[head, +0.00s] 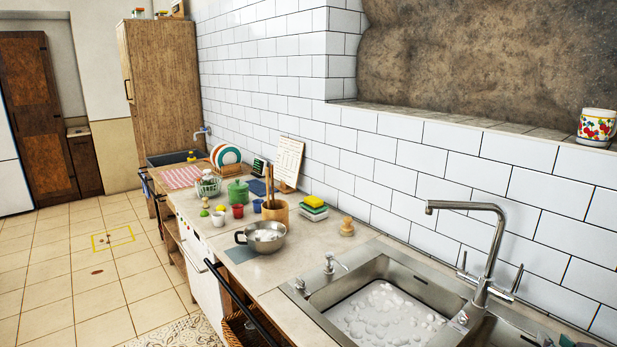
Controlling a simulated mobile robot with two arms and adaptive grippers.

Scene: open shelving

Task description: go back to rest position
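Only a small dark tip of my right gripper (566,341) shows at the bottom right edge of the head view, in front of the sink's right side. The rest of it is cut off, so I cannot tell whether it is open or shut or holds anything. My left gripper is not in view. The task names no object.
A counter (275,275) runs along the tiled wall. It holds a sink (350,292) with foamy water, a tall faucet (497,250), a metal pan (266,238), sponges (314,204) and a green pot (238,192). A mug (596,126) stands on the ledge. Floor at left is open.

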